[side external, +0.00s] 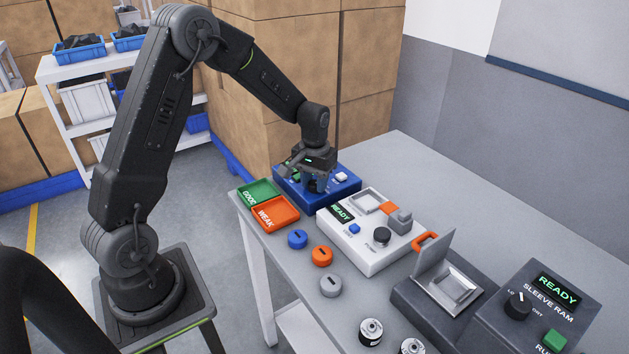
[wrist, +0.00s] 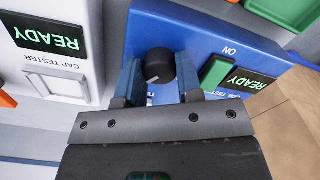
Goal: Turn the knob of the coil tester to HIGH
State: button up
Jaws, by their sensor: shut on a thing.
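The coil tester is the blue box (side external: 347,188) at the table's far end; its blue panel (wrist: 205,45) fills the middle of the wrist view. Its black round knob (wrist: 159,62) stands between my two fingers. My gripper (side external: 315,184) points down over the box and is shut on the knob, one finger on each side in the wrist view (wrist: 160,78). In the side view the gripper hides the knob. The knob's setting and the HIGH mark cannot be read. A green display on the tester (wrist: 248,80) reads READY, beside a green part (wrist: 216,73).
The white cap tester (side external: 375,250) stands close to the blue box. Green (side external: 258,192) and orange (side external: 275,213) trays lie beside it. Blue (side external: 297,239), orange (side external: 322,256) and grey (side external: 331,285) round caps lie along the near edge. The sleeve ram (side external: 535,310) is at right.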

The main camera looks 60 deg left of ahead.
aim_at(315, 183)
jog(key=shift+m, duration=1.3)
jog(key=o, duration=0.9)
jog(key=shift+r, duration=0.1)
jog(key=shift+r, duration=6.85)
jog(key=shift+d+r, duration=0.1)
